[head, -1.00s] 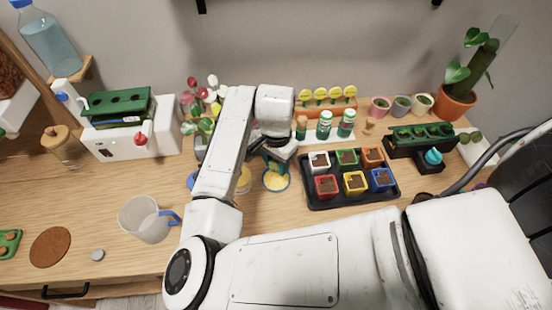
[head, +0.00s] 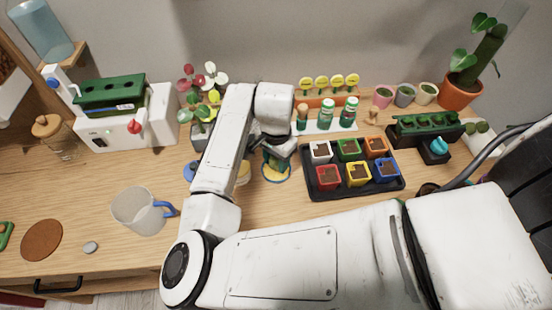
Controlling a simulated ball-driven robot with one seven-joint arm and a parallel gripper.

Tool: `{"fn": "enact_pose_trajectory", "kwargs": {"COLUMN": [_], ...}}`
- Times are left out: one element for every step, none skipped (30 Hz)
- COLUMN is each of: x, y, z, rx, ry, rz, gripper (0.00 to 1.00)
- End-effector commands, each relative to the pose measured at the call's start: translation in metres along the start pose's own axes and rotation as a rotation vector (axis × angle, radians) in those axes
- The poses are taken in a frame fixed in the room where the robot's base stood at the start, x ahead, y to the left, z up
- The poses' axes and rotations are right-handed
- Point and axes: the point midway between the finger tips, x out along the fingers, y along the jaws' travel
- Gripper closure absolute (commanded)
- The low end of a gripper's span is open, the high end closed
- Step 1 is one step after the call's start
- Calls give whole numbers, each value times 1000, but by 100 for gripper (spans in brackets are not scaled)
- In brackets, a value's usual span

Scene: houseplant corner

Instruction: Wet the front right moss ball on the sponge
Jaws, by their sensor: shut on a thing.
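My gripper (head: 276,152) points down at the yellow sponge (head: 277,174) in its blue-rimmed dish, left of the black pot tray. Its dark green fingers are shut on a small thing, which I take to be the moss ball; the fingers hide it. The fingers cover much of the sponge, and I cannot tell whether the held thing touches it. Two other green moss balls (head: 476,127) show on a white tray (head: 489,143) at the far right.
The black tray (head: 311,185) with several coloured pots stands right of my gripper. Bottles (head: 326,113) stand behind it. A clear jug (head: 138,211) stands at the left, near a brown disc (head: 41,240). A green seed rack (head: 425,127) is at the right.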

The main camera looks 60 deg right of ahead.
Motion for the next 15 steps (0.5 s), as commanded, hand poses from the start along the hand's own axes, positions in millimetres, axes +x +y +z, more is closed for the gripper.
{"fn": "enact_pose_trajectory", "kwargs": {"x": [0, 0, 0, 0, 0, 1, 1, 1, 2, 2, 2, 3, 3, 4, 4], "y": [0, 0, 0, 0, 0, 0, 0, 0, 0, 0, 0, 0, 0, 0, 0], "z": [0, 0, 0, 0, 0, 0, 0, 0, 0, 0, 0, 0, 0, 0, 0], "rx": [0, 0, 0, 0, 0, 0, 0, 0, 0, 0, 0, 0, 0, 0, 0], "ry": [0, 0, 0, 0, 0, 0, 0, 0, 0, 0, 0, 0, 0, 0, 0], "rz": [0, 0, 0, 0, 0, 0, 0, 0, 0, 0, 0, 0, 0, 0, 0], "gripper": [82, 82, 82, 82, 82, 82, 82, 82, 82, 82, 82, 82, 82, 82, 82]}}
